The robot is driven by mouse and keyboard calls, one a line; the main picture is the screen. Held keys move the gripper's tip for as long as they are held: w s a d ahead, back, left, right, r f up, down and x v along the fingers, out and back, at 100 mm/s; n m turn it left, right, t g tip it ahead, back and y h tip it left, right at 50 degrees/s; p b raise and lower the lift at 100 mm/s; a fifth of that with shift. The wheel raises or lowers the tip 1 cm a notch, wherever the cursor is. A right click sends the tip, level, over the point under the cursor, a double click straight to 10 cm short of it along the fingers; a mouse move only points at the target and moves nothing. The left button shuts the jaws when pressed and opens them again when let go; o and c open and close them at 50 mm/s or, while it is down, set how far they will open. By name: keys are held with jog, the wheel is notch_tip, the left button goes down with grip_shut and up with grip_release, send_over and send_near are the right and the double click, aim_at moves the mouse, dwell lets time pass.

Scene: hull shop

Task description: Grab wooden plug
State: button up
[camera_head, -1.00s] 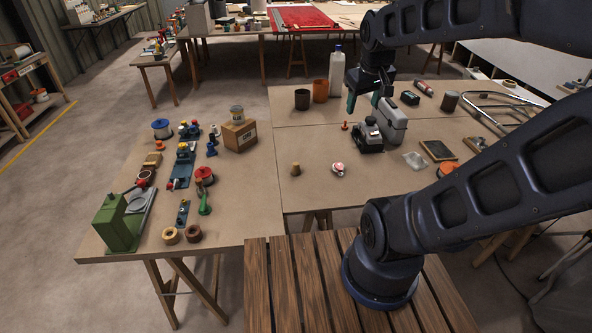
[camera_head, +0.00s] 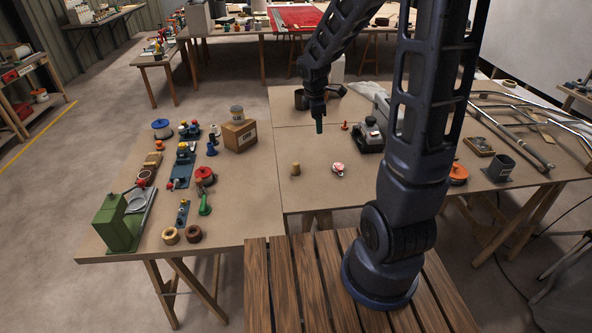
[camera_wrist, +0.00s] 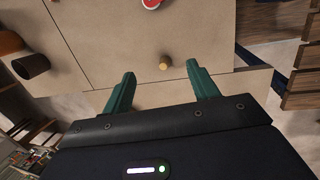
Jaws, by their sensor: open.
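The wooden plug (camera_head: 295,169) is a small tan, tapered piece standing alone on the bare part of the table (camera_head: 262,195). In the wrist view the plug (camera_wrist: 166,62) shows beyond the fingertips, in line with the gap between them. My gripper (camera_head: 319,126) hangs above the table, behind the plug and a little to its right in the head view. Its two green fingers (camera_wrist: 160,80) are spread apart in the wrist view, with nothing between them. The gripper is apart from the plug.
A red and white round item (camera_head: 338,169) lies right of the plug. The table around the plug is clear.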

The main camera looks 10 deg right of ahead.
aim_at(296, 164)
jog(key=w+a+f+n, duration=0.1)
jog(key=a+f+n, duration=0.1)
jog(key=f, duration=0.4)
jog(key=w+a+f+n, duration=0.2)
jog(key=f+n, duration=0.1)
jog(key=f, duration=0.4)
jog(key=w+a+f+n+g, duration=0.1)
jog(key=w+a+f+n, duration=0.1)
jog(key=f, duration=0.4)
jog(key=shift+w+a+f+n, duration=0.15)
jog(key=shift+a+n, duration=0.15)
jog(key=shift+n, duration=0.2)
jog(key=shift+w+f, duration=0.2)
jog(key=shift+f, duration=1.1)
jog(key=shift+w+f, duration=0.15)
jog(key=shift+f, duration=1.15)
jog(key=c, duration=1)
